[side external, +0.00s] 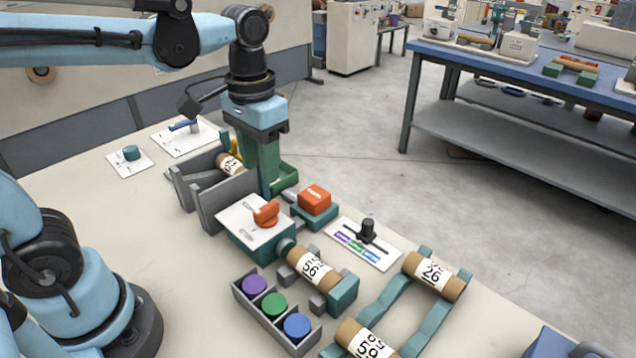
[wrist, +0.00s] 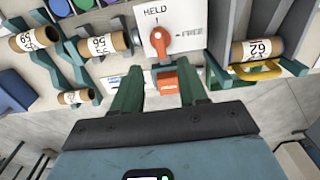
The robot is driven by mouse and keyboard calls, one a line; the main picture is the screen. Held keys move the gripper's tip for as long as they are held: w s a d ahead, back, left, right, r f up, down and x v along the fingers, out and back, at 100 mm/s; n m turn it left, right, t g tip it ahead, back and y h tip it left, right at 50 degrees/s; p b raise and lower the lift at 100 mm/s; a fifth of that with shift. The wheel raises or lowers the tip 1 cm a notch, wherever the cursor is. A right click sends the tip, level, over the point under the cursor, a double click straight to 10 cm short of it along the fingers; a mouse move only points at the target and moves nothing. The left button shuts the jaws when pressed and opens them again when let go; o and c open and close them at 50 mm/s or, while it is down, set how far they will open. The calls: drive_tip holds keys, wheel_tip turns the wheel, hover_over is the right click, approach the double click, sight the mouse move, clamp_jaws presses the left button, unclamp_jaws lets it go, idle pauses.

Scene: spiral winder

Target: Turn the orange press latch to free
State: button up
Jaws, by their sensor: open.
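The orange press latch (side external: 266,213) is a knob on a white plate (side external: 243,222) on top of a teal box. In the wrist view the latch (wrist: 161,41) has its ridge pointing up toward the printed HELD, with FREE printed to its right. My gripper (side external: 270,193) points down just behind the box, near the latch. In the wrist view my gripper (wrist: 161,67) is open, its two green fingers apart with nothing held between them. The latch appears beyond the fingertips, apart from them.
An orange block (side external: 314,198) on a teal base sits right beside my fingers. A cardboard roll (side external: 312,269) lies in front of the box. A grey cradle (side external: 229,196) stands to the left. A tray of coloured discs (side external: 291,343) and a slider plate (side external: 379,252) are nearby.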

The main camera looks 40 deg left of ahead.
sight(266, 207)
drive_tip(key=shift+f, duration=4.35)
clamp_jaws()
